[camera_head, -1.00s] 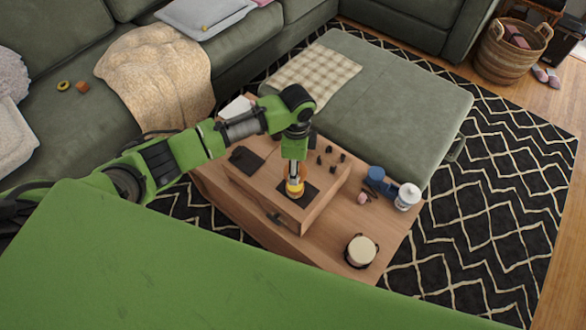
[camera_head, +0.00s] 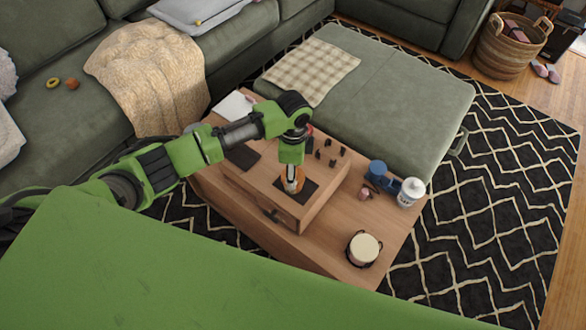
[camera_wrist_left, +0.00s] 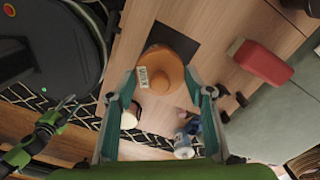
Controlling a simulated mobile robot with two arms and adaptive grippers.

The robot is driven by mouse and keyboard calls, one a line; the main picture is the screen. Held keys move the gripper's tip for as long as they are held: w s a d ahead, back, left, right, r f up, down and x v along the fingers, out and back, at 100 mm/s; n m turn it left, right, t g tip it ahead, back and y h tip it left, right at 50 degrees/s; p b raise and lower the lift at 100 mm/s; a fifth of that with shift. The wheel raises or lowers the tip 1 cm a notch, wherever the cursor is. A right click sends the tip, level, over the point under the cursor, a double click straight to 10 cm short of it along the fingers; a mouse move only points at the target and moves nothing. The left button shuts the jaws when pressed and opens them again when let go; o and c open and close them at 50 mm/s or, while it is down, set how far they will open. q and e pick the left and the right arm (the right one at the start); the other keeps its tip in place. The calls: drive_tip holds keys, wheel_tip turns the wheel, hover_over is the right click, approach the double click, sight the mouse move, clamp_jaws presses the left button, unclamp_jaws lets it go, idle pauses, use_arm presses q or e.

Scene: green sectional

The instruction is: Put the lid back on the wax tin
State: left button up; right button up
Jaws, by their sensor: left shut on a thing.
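The orange wax tin (camera_head: 287,186) stands on a dark mat (camera_head: 309,187) on top of a wooden drawer box. In the left wrist view, the orange round tin and lid (camera_wrist_left: 166,66) show between my fingers, with a small white label at the side. My left gripper (camera_head: 291,187) points down from above and is shut on the orange lid at the tin. The fingers hide part of the lid; I cannot tell whether it sits fully on the rim. My right gripper is not in view.
Several small dark pieces (camera_head: 331,152) stand behind on the box.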

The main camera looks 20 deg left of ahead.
use_arm(q)
drive_tip(key=shift+r+p, duration=0.1)
drive_tip(key=shift+p, duration=0.3)
idle(0.4)
idle(0.6)
drive_tip(key=shift+p, duration=0.4)
drive_tip(key=shift+f, duration=0.2)
idle(1.1)
drive_tip(key=shift+p, duration=0.6)
drive_tip(key=o, duration=0.9)
drive_tip(key=shift+o, duration=0.6)
